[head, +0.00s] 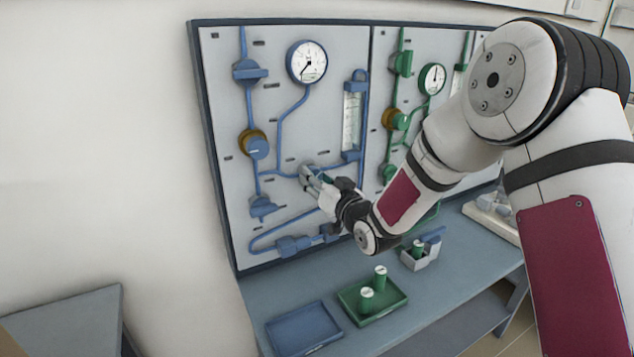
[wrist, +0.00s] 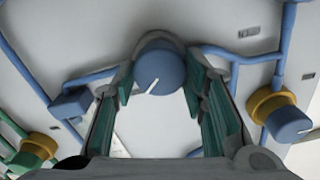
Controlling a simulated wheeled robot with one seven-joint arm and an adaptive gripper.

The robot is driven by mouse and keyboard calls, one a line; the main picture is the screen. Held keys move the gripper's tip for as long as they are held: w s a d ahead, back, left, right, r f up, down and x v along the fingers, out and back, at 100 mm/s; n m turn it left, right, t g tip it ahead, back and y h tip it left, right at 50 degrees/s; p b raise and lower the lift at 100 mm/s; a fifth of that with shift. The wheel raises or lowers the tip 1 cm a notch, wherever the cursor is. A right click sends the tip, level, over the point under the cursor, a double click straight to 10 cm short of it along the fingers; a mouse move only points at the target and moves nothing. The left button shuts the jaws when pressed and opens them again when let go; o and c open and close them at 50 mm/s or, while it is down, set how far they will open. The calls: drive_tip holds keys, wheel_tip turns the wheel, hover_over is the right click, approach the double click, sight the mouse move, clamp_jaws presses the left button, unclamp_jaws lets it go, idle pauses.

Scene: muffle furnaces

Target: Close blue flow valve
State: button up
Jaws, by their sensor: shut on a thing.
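The blue flow valve is a round blue knob (wrist: 160,72) with a white pointer line, on the panel. In the wrist view it sits between my two green-padded fingers, and the pointer slants toward the lower left. My gripper (wrist: 160,85) is shut on this knob. In the head view my gripper (head: 312,178) reaches the lower middle of the blue panel (head: 222,112), where the fingers hide most of the knob. The blue pipe runs to the valve from both sides.
A flowmeter (head: 352,120) stands close to the right.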

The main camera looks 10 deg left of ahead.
drive_tip(key=shift+d+m+b, duration=0.1)
drive_tip(key=shift+m+b, duration=0.7)
drive_tip(key=shift+m, duration=3.3)
drive_tip(key=o, duration=1.2)
drive_tip(key=shift+w, duration=0.1)
drive_tip(key=shift+c, duration=0.2)
drive_tip(key=shift+f, duration=0.1)
drive_tip(key=v, duration=1.2)
